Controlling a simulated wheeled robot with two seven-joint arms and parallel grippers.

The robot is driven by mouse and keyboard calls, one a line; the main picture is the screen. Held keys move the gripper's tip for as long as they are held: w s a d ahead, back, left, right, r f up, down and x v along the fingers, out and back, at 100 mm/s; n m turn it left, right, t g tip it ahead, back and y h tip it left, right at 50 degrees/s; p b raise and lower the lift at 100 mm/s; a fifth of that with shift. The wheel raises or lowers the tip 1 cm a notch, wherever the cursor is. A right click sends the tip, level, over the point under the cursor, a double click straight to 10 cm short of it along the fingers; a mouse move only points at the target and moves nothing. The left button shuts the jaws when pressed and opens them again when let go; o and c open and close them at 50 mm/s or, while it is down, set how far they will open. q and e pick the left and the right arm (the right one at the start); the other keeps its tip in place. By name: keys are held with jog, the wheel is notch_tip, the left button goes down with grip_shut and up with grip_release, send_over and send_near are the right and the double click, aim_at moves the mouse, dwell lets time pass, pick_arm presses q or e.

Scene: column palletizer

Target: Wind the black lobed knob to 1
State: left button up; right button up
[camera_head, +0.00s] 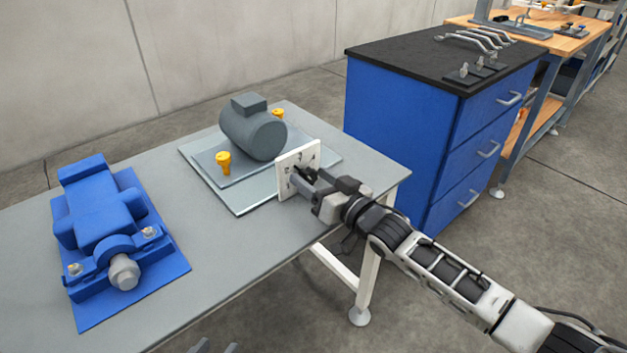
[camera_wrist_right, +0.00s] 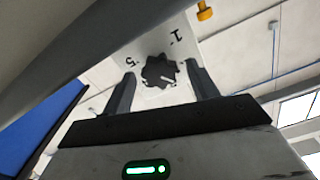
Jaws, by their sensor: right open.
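The black lobed knob (camera_wrist_right: 158,70) sits on a white dial plate (camera_wrist_right: 200,55) with printed numerals, "1" and "5" among them. In the head view the plate (camera_head: 284,163) stands upright at the right edge of the grey table, with the knob mostly hidden by my gripper. My right gripper (camera_head: 307,182) is at the plate, and its two fingers (camera_wrist_right: 162,84) stand apart on either side of the knob, with gaps visible. The knob's pointed setting is too small to tell. My left gripper (camera_head: 216,348) shows only its fingertips at the bottom edge, apart and empty.
A grey motor (camera_head: 253,132) on a plate with yellow bolts (camera_head: 223,163) stands just behind the dial. A blue clamp-like machine (camera_head: 102,220) sits on the left of the table (camera_head: 210,265). A blue drawer cabinet (camera_head: 405,125) stands to the right. The front middle of the table is clear.

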jog(key=shift+w+a, duration=0.2)
jog(key=c, duration=1)
jog(key=shift+n, duration=0.3)
jog(key=n, duration=0.2)
jog(key=shift+n+p, duration=0.3)
jog(key=shift+p, duration=0.1)
jog(key=shift+s+a+f+n, duration=0.1)
jog(key=shift+n, duration=1.7)
